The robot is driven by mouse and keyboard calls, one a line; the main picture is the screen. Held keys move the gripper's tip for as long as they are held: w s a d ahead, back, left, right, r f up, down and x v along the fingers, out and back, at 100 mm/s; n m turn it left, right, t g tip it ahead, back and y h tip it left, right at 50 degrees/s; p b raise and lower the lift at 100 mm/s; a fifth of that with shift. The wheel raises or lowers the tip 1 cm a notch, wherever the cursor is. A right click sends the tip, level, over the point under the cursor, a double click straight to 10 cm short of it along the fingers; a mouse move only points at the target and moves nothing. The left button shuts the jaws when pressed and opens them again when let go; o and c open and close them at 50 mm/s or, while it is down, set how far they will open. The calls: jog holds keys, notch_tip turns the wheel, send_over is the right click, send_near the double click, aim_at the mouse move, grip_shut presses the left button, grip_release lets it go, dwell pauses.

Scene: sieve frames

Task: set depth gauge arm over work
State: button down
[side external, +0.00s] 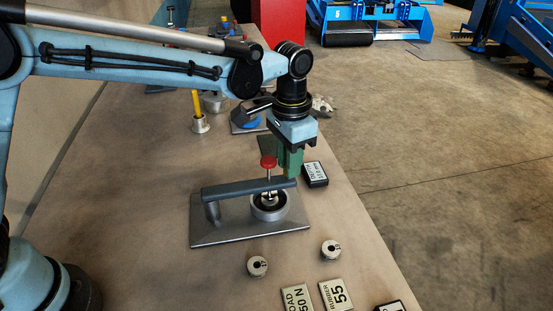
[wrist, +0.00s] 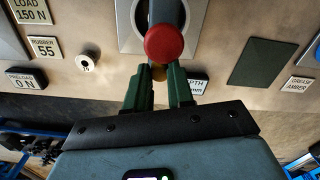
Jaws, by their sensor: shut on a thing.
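The depth gauge arm (side external: 240,187) is a dark grey bar on a post at the left of a grey metal base plate (side external: 212,236). It reaches right, above a round metal ring (side external: 268,216) on the plate. A red-knobbed plunger (side external: 268,161) stands upright through the bar over the ring; its red knob (wrist: 165,42) also shows in the wrist view. My gripper (side external: 290,175) has its green fingers at the bar's free right end. In the wrist view the fingers (wrist: 160,82) flank the bar end, partly hidden by the knob. The work inside the ring is mostly hidden.
A black depth label block (side external: 315,174) stands close right of my gripper. Two small metal cylinders (side external: 257,266) (side external: 331,249) and label plates (side external: 336,294) lie in front. A cup with a yellow stick (side external: 198,112) stands behind. A dark green mat (wrist: 258,62) lies nearby.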

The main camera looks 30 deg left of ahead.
dwell(0.3)
jog(key=c, duration=1)
grip_release()
jog(key=shift+r, duration=0.15)
notch_tip(320, 180, up, 12)
jog(key=shift+f, duration=0.1)
jog(key=s+a+n+t, duration=0.3)
jog(key=s+a, duration=0.3)
jog(key=a, duration=0.5)
jog(key=s+a+f+n+t, duration=0.1)
jog(key=s+a+f, duration=0.1)
jog(key=s+a+f+n+t, duration=0.1)
jog(key=s+a+f, duration=0.2)
jog(key=s+a+f+t, duration=0.2)
jog(key=s+a+f, duration=0.1)
jog(key=shift+s+n, duration=0.25)
jog(key=shift+n, duration=0.15)
